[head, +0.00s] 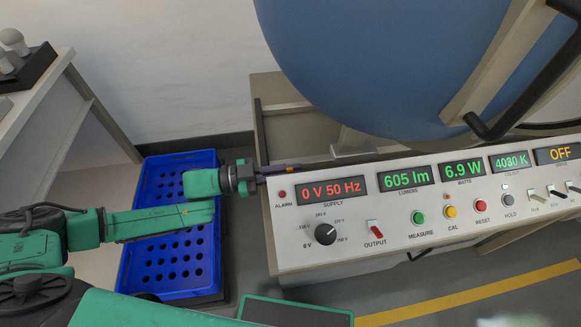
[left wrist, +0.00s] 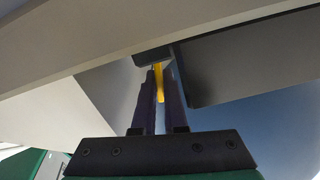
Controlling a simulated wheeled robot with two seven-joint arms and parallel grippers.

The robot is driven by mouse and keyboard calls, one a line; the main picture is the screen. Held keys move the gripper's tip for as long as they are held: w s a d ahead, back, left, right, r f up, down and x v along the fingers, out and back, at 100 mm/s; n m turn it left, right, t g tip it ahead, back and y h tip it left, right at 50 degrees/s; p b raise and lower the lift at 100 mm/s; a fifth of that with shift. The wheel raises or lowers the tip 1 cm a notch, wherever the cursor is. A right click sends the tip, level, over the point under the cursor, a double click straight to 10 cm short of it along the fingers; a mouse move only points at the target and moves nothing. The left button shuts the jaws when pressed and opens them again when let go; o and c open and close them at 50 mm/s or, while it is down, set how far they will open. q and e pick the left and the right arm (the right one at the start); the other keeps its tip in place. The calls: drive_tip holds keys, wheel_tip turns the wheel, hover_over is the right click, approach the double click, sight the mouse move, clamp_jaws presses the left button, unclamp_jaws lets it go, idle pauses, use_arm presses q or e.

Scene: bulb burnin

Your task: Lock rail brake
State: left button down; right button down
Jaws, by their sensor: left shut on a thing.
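My left gripper (head: 281,169) reaches in from the left to the far left corner of the control panel (head: 300,250). Its dark purple fingers, also seen in the left wrist view (left wrist: 158,90), are shut on a narrow yellow piece (left wrist: 159,82). This looks like the rail brake's lever. In the wrist view the yellow piece stands between the fingers, under a dark block (left wrist: 190,75). The rest of the brake is hidden behind the panel and the fingers. My right gripper is not in view.
A large blue sphere (head: 370,60) with a black handle (head: 530,85) stands behind the panel. A blue crate (head: 180,255) lies below my left arm. A table (head: 60,90) with bulbs is at the left. The panel has displays, a knob (head: 325,234) and switches.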

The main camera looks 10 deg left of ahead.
use_arm(q)
drive_tip(key=shift+w+a+r+n+p, duration=0.1)
drive_tip(key=shift+w+r+n+p, duration=0.15)
drive_tip(key=shift+n, duration=0.45)
drive_tip(key=shift+f+n, duration=0.25)
drive_tip(key=shift+n, duration=0.15)
drive_tip(key=c, duration=1.2)
unclamp_jaws()
drive_tip(key=shift+c, duration=0.2)
drive_tip(key=shift+a, duration=0.15)
drive_tip(key=v, duration=1.4)
drive_tip(key=shift+b, duration=0.45)
